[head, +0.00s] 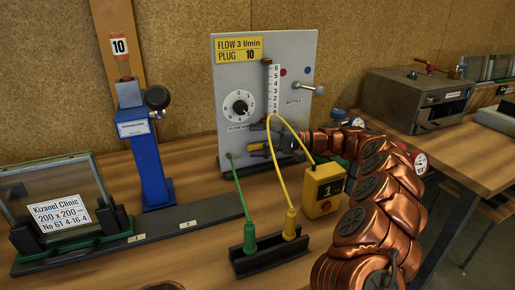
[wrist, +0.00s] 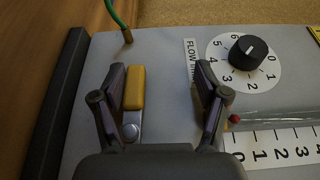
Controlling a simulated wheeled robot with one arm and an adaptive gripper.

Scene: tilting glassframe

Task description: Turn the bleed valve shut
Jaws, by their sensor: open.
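A yellow lever (wrist: 135,88) on a silver pivot lies on the grey panel (wrist: 75,140) in the wrist view. No label marks it, but it looks like the bleed valve's handle. It points toward the panel edge with the green lead. My gripper (wrist: 162,78) is open, with one finger on each side of the lever. The lever is close beside the left finger, and a wide gap separates it from the right finger. I cannot tell whether the left finger touches it.
A flow dial (wrist: 249,62) and a number scale (wrist: 275,150) are near the right finger. A yellow cable (head: 279,150) loops over my wrist from a black block (head: 266,259). A yellow box (head: 324,190) stands beside my arm. A blue post (head: 148,160) and glass frame (head: 55,195) stand left.

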